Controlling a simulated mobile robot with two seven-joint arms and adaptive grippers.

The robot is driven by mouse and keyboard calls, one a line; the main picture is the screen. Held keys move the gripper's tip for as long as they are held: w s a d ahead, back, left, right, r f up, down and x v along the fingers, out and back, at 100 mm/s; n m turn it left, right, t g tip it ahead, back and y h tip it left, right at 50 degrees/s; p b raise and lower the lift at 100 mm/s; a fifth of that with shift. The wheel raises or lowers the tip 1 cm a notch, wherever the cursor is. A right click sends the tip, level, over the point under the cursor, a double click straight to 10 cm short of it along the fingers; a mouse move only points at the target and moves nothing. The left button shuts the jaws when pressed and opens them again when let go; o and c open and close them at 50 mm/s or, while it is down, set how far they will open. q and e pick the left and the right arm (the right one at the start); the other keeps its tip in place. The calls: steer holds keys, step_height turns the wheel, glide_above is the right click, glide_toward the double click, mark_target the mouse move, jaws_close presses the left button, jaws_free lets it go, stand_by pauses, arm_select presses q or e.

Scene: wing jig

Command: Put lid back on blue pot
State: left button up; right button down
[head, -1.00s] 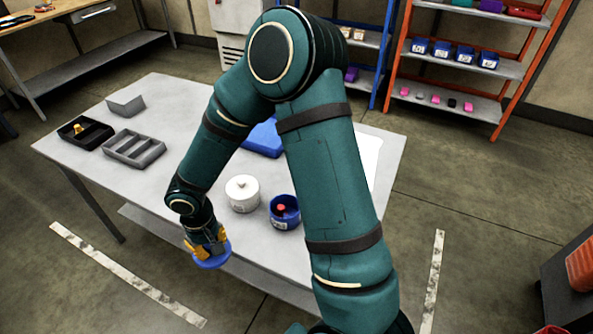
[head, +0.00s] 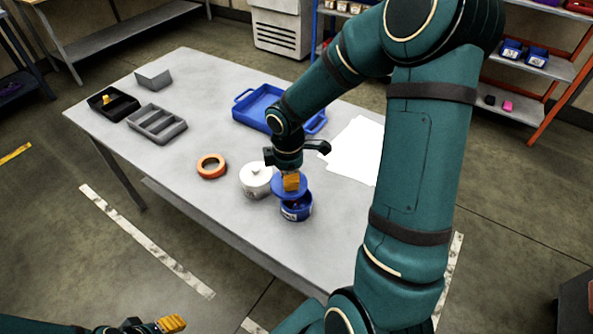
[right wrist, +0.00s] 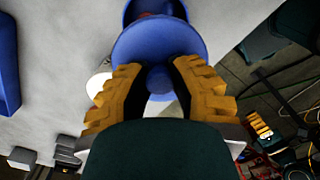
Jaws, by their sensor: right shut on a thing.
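The blue pot (head: 297,211) stands upright on the table, with part of its opening covered from view by the lid. The blue lid (head: 277,188) is in my right gripper (head: 291,181), just above the pot and a little off to its left and back. In the right wrist view the gripper (right wrist: 157,88) is shut on the knob of the lid (right wrist: 160,42). The pot (right wrist: 135,10) shows beyond the lid there, offset from it, with something red inside. My left gripper (head: 172,324) is low at the bottom left, off the table; its opening is unclear.
A white lidded pot (head: 255,180) stands close to the left of the blue pot. An orange ring (head: 211,166) lies further left. A blue tray (head: 240,112), white sheets (head: 355,152) and a grey divided tray (head: 157,125) are further back. The table's front left is clear.

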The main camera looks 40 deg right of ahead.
steer(key=shift+s+d+r+n, duration=0.2)
steer(key=shift+d+n, duration=0.1)
steer(key=shift+d, duration=0.1)
steer(key=shift+s+d+r+n, duration=0.1)
steer(key=shift+d+r+n, duration=0.05)
steer(key=shift+d+n, duration=0.2)
steer(key=shift+d, duration=0.2)
step_height(320, 180, down, 3)
steer(key=b, duration=0.2)
steer(key=shift+b, duration=0.35)
steer(key=shift+f+b, duration=1.35)
steer(key=shift+f, duration=0.35)
steer(key=shift+f, duration=0.15)
steer(key=shift+p, duration=0.4)
stand_by(0.4)
